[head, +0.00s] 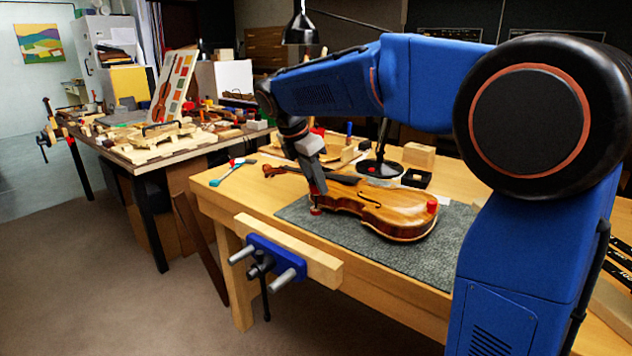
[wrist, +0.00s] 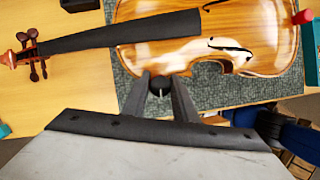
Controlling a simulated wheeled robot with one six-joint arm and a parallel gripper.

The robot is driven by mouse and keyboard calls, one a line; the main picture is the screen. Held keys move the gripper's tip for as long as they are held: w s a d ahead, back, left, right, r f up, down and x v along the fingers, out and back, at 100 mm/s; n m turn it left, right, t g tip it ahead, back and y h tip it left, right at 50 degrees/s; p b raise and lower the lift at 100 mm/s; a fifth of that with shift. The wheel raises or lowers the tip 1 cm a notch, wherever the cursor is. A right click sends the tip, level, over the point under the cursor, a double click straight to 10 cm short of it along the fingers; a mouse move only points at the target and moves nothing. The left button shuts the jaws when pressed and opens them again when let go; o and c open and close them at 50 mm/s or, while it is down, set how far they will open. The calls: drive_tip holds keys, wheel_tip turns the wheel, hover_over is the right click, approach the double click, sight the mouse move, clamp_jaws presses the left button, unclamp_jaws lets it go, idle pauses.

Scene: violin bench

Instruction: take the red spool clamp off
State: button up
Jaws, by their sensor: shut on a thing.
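The violin (head: 385,207) lies face up on a grey mat (head: 452,243), its neck to the left. My gripper (head: 316,198) points down at the violin's near edge, by the upper end of the body. It is shut on a small spool clamp (head: 315,211), whose red part shows at the fingertips. In the wrist view a dark round end (wrist: 160,86) of it shows between the fingers, right beside the violin's rim; whether it still touches the rim I cannot tell. Another red clamp (head: 432,205) sits at the violin's right end, also in the wrist view (wrist: 303,17).
A blue vise (head: 270,262) is on the bench's front edge. Behind the violin stand a lamp base (head: 379,168), a small black tray (head: 416,178) and a wooden block (head: 419,155). A teal-handled tool (head: 232,172) lies left. Bare bench top lies left of the mat.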

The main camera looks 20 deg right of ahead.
drive_tip(key=shift+s+a, duration=0.45)
drive_tip(key=shift+a, duration=0.2)
idle(1.1)
drive_tip(key=shift+s+a, duration=0.6)
drive_tip(key=shift+a, duration=0.2)
drive_tip(key=shift+r, duration=0.1)
wheel_tip(320, 180, up, 7)
idle(1.0)
